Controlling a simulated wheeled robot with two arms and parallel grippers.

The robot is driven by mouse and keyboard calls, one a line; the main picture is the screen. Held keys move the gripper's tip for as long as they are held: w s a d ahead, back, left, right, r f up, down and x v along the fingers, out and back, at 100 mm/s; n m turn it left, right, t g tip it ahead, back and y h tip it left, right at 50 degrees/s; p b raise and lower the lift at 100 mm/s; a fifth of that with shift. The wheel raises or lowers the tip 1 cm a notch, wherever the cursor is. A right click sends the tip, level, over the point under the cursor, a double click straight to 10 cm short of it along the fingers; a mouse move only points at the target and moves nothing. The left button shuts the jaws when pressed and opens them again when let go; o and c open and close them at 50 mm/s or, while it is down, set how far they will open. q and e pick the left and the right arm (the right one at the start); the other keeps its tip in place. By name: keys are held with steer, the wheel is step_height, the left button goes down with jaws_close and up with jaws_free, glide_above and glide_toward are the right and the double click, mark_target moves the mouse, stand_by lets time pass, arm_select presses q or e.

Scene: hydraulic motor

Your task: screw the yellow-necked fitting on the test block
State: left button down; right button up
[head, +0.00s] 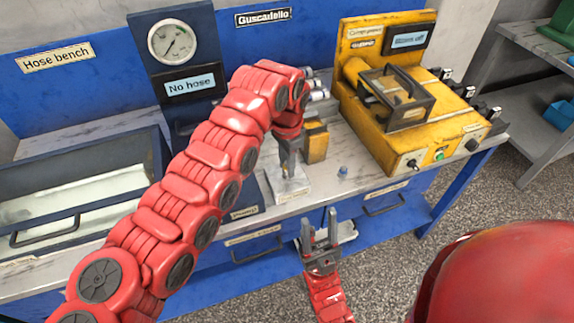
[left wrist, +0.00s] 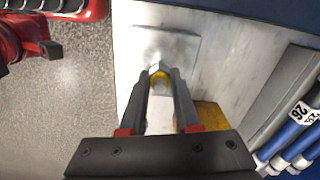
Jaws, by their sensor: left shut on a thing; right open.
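My left gripper (head: 288,168) points down over a pale metal block (head: 290,188), which looks like the test block, at the front of the bench. The block (left wrist: 178,48) lies directly beneath and beyond the fingertips. I cannot tell whether the fitting touches it. In the head view the fingers hide the fitting. My right gripper (head: 320,232) is open and empty, low in front of the bench edge.
A yellow machine (head: 425,135) stands at the right of the bench, a dark-rimmed tray (head: 130,152) at the left. A gauge panel (head: 172,42) stands behind my left arm. A yellow block (head: 315,143) and a small blue part (head: 343,171) are near the left gripper.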

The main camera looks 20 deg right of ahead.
arm_select(q)
steer(key=c, duration=0.7)
jaws_free()
steer(key=shift+f+n, duration=0.1)
steer(key=shift+n, duration=0.7)
steer(key=n, duration=0.4)
steer(key=shift+d, duration=0.1)
steer(key=n+p, duration=0.2)
steer(key=n, duration=0.1)
steer(key=shift+r, duration=0.35)
steer(key=shift+n+p, duration=0.3)
steer(key=shift+n, duration=0.4)
steer(key=shift+f, duration=0.25)
